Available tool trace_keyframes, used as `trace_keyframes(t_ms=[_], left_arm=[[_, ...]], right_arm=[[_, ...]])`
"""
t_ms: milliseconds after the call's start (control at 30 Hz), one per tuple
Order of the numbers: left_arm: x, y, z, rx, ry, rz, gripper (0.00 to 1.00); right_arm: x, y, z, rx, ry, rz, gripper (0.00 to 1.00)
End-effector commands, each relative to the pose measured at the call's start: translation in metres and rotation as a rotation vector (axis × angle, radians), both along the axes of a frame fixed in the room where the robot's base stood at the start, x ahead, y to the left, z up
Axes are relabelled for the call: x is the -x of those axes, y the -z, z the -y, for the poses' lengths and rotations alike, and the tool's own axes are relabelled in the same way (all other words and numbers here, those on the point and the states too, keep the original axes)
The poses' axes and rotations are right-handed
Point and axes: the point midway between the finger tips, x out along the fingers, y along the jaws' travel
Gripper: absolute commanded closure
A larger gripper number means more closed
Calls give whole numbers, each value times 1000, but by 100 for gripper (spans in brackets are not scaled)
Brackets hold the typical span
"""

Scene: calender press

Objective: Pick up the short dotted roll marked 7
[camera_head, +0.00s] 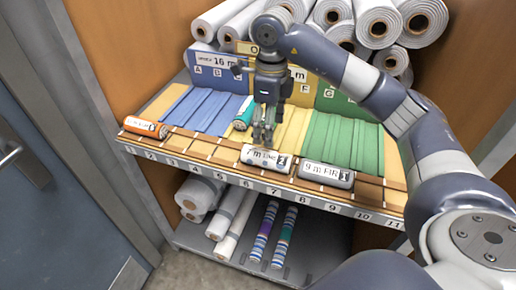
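My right arm comes in from the right, and its gripper (263,140) points down over the shelf's front rail. Its fingertips are just above or behind a short white roll (252,156) whose label starts with "7 m"; I cannot tell if they touch it. The roll lies across the rail around the numbers 6 and 7. The fingers look close together, but their gap is too small to judge. A dotted pattern is not clear on this roll. My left gripper is not in view.
A teal roll (243,113) lies on the ribbed boards behind, beside the gripper. An orange roll (145,127) is at the rail's left end. Large white rolls (375,22) are stacked behind; more rolls (284,236) lie below.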

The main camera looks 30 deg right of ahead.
Motion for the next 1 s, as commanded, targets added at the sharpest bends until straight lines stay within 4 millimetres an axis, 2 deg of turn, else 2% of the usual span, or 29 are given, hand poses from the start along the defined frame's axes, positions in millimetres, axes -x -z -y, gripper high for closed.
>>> trace_keyframes(t_ms=[133, 233, 333, 433, 567, 667, 800, 1000], left_arm=[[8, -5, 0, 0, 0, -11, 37], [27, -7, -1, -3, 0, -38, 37], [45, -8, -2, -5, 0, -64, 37], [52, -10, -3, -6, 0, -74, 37], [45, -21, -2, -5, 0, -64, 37], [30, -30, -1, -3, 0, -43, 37], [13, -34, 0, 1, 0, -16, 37], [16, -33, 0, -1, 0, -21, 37]], right_arm=[[2, 22, 2, 8, 1, -11, 33], [2, 37, 1, 5, 0, -9, 33], [2, 48, 1, 4, 0, -7, 33], [1, 54, 0, 3, -1, -5, 33], [1, 67, -4, 3, -1, -9, 33], [0, 83, -7, 2, -1, -10, 33], [0, 100, -7, 2, 0, -7, 33], [-1, 105, -7, 3, -2, -4, 33]])
